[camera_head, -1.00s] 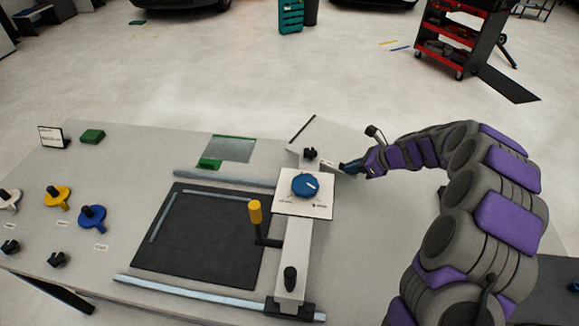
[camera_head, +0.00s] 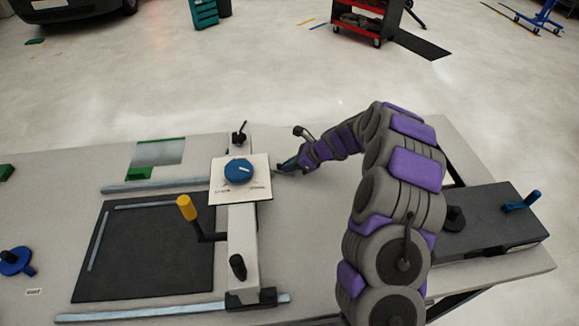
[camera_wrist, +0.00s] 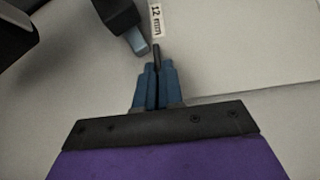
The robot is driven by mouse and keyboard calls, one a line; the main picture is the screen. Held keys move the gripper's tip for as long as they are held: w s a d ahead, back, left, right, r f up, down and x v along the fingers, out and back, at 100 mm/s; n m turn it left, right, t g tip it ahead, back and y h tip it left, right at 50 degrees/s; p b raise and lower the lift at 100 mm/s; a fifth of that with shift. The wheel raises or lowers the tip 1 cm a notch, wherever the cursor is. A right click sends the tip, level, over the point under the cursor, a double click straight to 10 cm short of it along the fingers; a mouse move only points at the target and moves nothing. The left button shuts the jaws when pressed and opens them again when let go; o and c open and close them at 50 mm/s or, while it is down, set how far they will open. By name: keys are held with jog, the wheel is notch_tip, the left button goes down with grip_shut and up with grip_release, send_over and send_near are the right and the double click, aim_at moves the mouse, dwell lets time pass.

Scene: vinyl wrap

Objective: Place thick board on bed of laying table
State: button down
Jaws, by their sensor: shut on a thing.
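My gripper (camera_head: 285,166) is just right of the square plate with the blue dial on the laying table (camera_head: 325,265). In the wrist view, its blue fingers (camera_wrist: 157,72) are shut on a narrow dark piece (camera_wrist: 156,53). A "12 mm" label (camera_wrist: 156,20) lies just beyond the fingertips. A pale flat panel (camera_wrist: 245,50) spreads to the right of the label; I cannot tell if it is the thick board or how it joins the held piece. The dark bed (camera_head: 150,255) lies on the table to the left of my gripper.
Grey strips (camera_head: 155,186) edge the bed. A dark box (camera_head: 490,222) with a blue handle stands at the right. A red tool cart (camera_head: 362,20) stands beyond.

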jog(key=c, duration=1.3)
grip_release()
jog(key=shift+a, duration=0.4)
jog(key=shift+o, duration=0.2)
jog(key=shift+d, duration=0.15)
jog(key=shift+d, duration=0.1)
jog(key=shift+d+r, duration=0.2)
jog(key=shift+r, duration=0.1)
jog(key=p+v, duration=0.3)
jog(key=v, duration=0.8)
jog(key=s+a+r+n+g, duration=0.2)
jog(key=s+a+r+n, duration=0.45)
jog(key=s+r, duration=0.3)
jog(key=s+r+n+g+h, duration=0.1)
jog(key=s+n, duration=0.4)
jog(key=s, duration=0.6)
jog(key=s+d+r+n+g+h, duration=0.1)
jog(key=s+r+n+h, duration=0.3)
jog(key=s, duration=0.8)
jog(key=shift+s+d+n+g, duration=0.2)
jog(key=shift+n+g, duration=0.1)
jog(key=shift+n, duration=0.55)
jog(key=shift+o, duration=0.4)
jog(key=s+d+n+h, duration=0.3)
jog(key=s+d, duration=0.3)
jog(key=s, duration=0.6)
jog(key=shift+s+f+n+h, duration=0.2)
jog(key=shift+n+h, duration=0.1)
jog(key=shift+n, duration=0.5)
